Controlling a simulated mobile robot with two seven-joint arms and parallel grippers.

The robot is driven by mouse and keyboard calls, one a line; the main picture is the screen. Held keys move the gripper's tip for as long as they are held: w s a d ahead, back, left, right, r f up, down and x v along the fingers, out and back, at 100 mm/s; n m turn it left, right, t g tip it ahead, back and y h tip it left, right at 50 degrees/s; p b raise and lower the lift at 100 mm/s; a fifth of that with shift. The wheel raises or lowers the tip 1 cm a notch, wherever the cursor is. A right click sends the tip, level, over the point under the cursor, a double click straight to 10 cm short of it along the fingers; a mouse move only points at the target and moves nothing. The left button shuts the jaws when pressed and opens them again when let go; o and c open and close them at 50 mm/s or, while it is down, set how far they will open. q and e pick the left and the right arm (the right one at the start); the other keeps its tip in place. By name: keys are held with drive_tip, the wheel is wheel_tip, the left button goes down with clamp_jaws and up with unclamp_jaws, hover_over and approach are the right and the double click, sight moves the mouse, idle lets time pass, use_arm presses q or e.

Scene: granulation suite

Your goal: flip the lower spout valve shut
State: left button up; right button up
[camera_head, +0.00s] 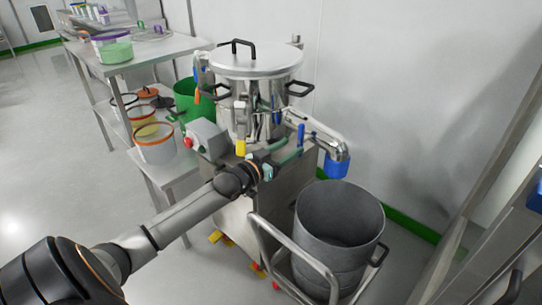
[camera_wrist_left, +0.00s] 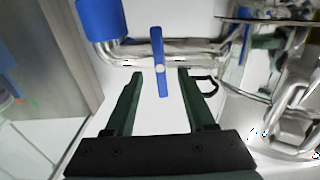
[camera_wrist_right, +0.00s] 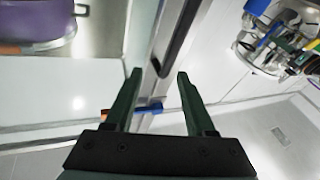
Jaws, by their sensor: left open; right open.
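The blue lever of the spout valve (camera_head: 301,134) is on the shiny spout pipe (camera_head: 322,133) beside the steel vessel (camera_head: 256,88). The pipe bends down to a blue outlet end (camera_head: 336,166). In the left wrist view the blue lever (camera_wrist_left: 158,50) lies crosswise to the pipe (camera_wrist_left: 193,53). My left gripper (camera_head: 286,149) is open by the pipe. In the left wrist view its fingertips (camera_wrist_left: 160,72) stand either side of the lever's lower end; I cannot tell whether they touch it. My right gripper (camera_wrist_right: 160,72) is open with nothing held, and is out of the head view.
A grey drum (camera_head: 338,225) on a trolley frame (camera_head: 290,255) stands below the outlet. A grey control box with a red button (camera_head: 205,139) is left of the vessel. Shelves with tubs (camera_head: 153,143) stand at the left. A purple pot (camera_wrist_right: 38,22) shows in the right wrist view.

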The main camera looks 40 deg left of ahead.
use_arm(q)
drive_tip(key=s+p, duration=0.1)
drive_tip(key=s, duration=0.6)
drive_tip(key=shift+a+p, duration=0.25)
drive_tip(key=shift+p, duration=0.05)
use_arm(e)
wheel_tip(320, 180, down, 11)
drive_tip(key=m+g+h, duration=0.2)
drive_tip(key=g, duration=0.2)
drive_tip(key=shift+s+d+g+h, duration=0.3)
drive_tip(key=shift+s, duration=0.05)
drive_tip(key=shift+f, duration=0.1)
